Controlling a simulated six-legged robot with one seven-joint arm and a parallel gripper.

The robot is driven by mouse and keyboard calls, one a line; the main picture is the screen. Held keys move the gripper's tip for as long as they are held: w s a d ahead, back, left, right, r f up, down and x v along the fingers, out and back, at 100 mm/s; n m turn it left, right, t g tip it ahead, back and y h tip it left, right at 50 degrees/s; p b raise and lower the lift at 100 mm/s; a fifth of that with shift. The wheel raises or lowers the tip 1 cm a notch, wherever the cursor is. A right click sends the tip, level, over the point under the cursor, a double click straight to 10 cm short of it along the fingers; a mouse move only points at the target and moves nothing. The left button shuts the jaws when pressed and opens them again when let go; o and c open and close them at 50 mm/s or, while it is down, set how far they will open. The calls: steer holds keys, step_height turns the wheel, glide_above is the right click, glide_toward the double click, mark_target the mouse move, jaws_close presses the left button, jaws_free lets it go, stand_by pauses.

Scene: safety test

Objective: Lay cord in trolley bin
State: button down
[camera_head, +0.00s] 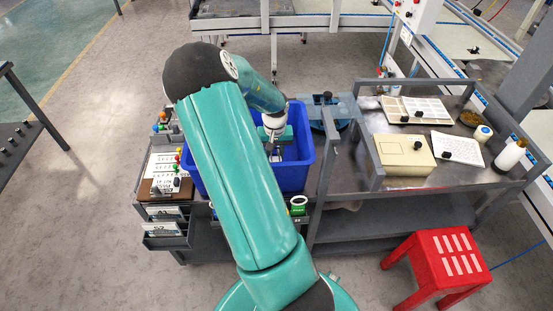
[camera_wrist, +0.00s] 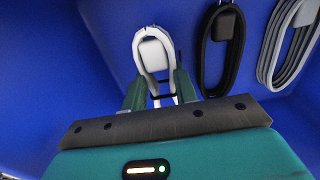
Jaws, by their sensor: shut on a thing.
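The blue bin (camera_head: 303,143) stands on the trolley, partly hidden behind my arm. In the wrist view the bin's blue wall (camera_wrist: 40,70) surrounds my gripper (camera_wrist: 159,88). The gripper is shut on a white looped cord (camera_wrist: 152,54) with a pale block in its middle. A black coiled cord (camera_wrist: 222,22) and a grey coiled cord (camera_wrist: 290,45) lie side by side in the bin, right of the white one. In the head view the gripper (camera_head: 275,152) is down in the bin; the cords cannot be made out there. Whether the white cord touches the bin floor cannot be told.
A grey cart (camera_head: 410,195) right of the bin bears a beige box (camera_head: 403,160), a tray (camera_head: 415,108) and a white bottle (camera_head: 509,155). A red stool (camera_head: 440,262) stands in front. Drawers (camera_head: 165,228) and small coloured-knob parts sit left. Open floor lies farther left.

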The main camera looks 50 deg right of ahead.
mark_target(277, 153)
steer(key=shift+s+d+f, duration=0.1)
steer(key=shift+s+f, duration=0.05)
steer(key=shift+f, duration=0.8)
steer(key=shift+s+d+f, duration=0.1)
steer(key=shift+f, duration=0.8)
steer(key=shift+f, duration=0.1)
steer(key=c, duration=1.1)
jaws_free()
